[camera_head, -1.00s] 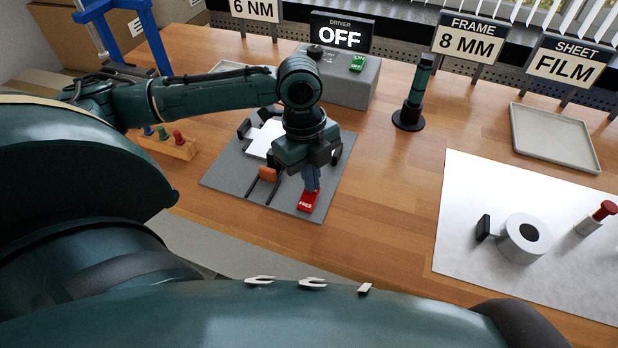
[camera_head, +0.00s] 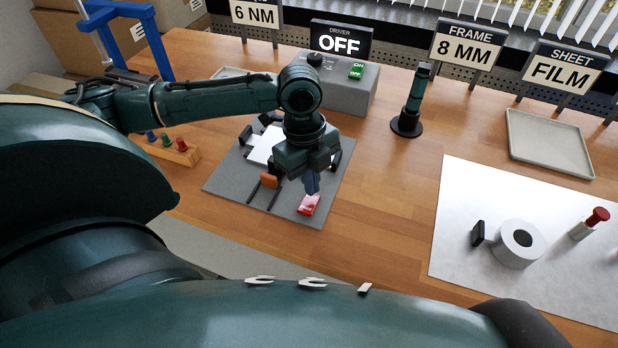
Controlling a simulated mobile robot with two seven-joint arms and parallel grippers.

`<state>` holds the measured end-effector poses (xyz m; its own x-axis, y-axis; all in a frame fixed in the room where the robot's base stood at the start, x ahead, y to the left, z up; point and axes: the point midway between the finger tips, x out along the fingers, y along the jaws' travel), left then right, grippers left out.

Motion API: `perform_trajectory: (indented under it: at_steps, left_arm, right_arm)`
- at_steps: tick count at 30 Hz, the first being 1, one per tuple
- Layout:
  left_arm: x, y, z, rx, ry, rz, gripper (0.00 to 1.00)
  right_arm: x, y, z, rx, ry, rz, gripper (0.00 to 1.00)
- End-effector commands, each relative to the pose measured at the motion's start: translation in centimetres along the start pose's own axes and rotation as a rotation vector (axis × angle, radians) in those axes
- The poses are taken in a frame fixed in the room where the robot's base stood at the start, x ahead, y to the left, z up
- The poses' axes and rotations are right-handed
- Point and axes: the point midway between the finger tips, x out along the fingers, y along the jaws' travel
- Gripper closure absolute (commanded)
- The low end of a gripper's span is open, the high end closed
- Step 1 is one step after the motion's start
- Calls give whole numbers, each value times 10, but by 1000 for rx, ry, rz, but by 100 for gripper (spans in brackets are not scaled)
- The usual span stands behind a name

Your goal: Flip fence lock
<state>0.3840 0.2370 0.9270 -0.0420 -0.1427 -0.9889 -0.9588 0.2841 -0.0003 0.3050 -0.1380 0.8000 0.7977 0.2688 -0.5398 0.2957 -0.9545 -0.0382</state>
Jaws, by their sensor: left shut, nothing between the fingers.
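The red fence lock (camera_head: 308,206) sits at the front edge of a grey mat (camera_head: 232,182). A pale patch shows on its top, but I cannot read any lettering there. My left gripper (camera_head: 312,188) points down just behind and above the lock, with its fingers shut and empty. I cannot tell whether the fingertips touch the lock. Beside it, an orange block (camera_head: 269,181) sits on a dark two-railed piece. A white sheet (camera_head: 262,147) lies behind, partly hidden by my left wrist. My right gripper is not in view.
The driver box (camera_head: 345,88), with its sign reading OFF, stands behind the mat. A dark green upright tool (camera_head: 415,100) stands to the right. A white mat (camera_head: 470,200) bears a tape roll (camera_head: 519,243). A wooden block with coloured pegs (camera_head: 181,152) lies at left.

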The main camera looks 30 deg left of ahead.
Motion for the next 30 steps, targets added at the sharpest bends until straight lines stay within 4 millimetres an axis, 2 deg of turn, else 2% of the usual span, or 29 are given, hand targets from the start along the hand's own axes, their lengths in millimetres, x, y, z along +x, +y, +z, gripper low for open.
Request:
perform_trajectory:
  at_steps: [1,11,18,30]
  left_arm:
    - [-10,0,-2,0,1,1,100]
    - [-36,0,-6,-1,1,0,100]
    - [-50,0,-8,0,1,0,100]
    - [-52,0,-8,0,0,0,100]
  right_arm:
    - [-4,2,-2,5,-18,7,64]
    - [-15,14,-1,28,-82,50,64]
    - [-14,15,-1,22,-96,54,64]
    - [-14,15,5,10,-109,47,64]
